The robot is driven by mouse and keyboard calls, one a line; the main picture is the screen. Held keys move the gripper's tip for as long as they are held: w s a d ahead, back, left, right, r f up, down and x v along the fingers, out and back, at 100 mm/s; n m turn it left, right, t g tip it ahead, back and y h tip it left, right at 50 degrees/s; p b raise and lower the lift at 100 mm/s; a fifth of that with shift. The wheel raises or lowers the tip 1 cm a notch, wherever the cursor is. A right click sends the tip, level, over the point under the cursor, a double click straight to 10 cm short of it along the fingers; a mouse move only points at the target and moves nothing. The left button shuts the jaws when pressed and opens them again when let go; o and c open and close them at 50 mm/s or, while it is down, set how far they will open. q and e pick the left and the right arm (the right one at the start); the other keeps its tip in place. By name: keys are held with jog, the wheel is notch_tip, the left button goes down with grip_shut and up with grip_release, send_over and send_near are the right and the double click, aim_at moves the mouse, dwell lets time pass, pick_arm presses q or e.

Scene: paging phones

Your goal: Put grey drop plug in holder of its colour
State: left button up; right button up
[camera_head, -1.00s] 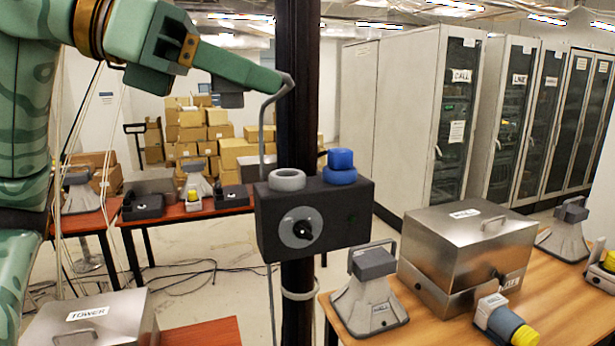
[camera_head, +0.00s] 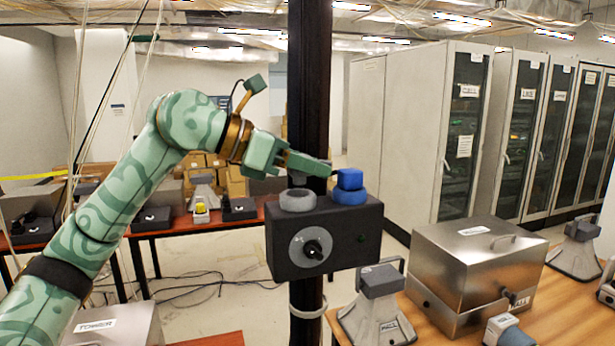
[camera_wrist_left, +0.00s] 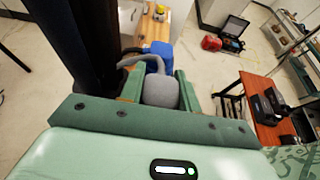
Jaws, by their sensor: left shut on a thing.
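My left gripper (camera_head: 316,166) reaches in from the left, just above the dark box (camera_head: 345,236) on the post. In the left wrist view the gripper (camera_wrist_left: 159,78) is shut on the grey drop plug (camera_wrist_left: 160,93), a rounded grey block with a curved grey cord. In the head view the plug is mostly hidden by the fingers. The grey ring holder (camera_head: 298,200) sits on the box top, below the fingers, with no plug seen in it. The blue ring holder (camera_head: 347,196) beside it bears a blue plug (camera_head: 350,179). My right gripper is not in view.
The dark post (camera_head: 309,100) rises close behind the holders. A steel case (camera_head: 470,270) and a grey paging phone (camera_head: 377,310) stand on the wooden table at right. Grey cabinets (camera_head: 420,130) line the back. Air left of the box is open.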

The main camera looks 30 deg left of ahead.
pick_arm(q)
notch_tip(320, 180, down, 2)
jog(key=shift+w+f, duration=0.1)
jog(key=shift+f, duration=0.1)
jog(key=o, duration=1)
jog(key=shift+r, duration=0.1)
jog(key=shift+s+a, duration=0.2)
jog(key=shift+s, duration=0.05)
jog(key=shift+b+v, duration=1.45)
jog(key=shift+v, duration=4.3)
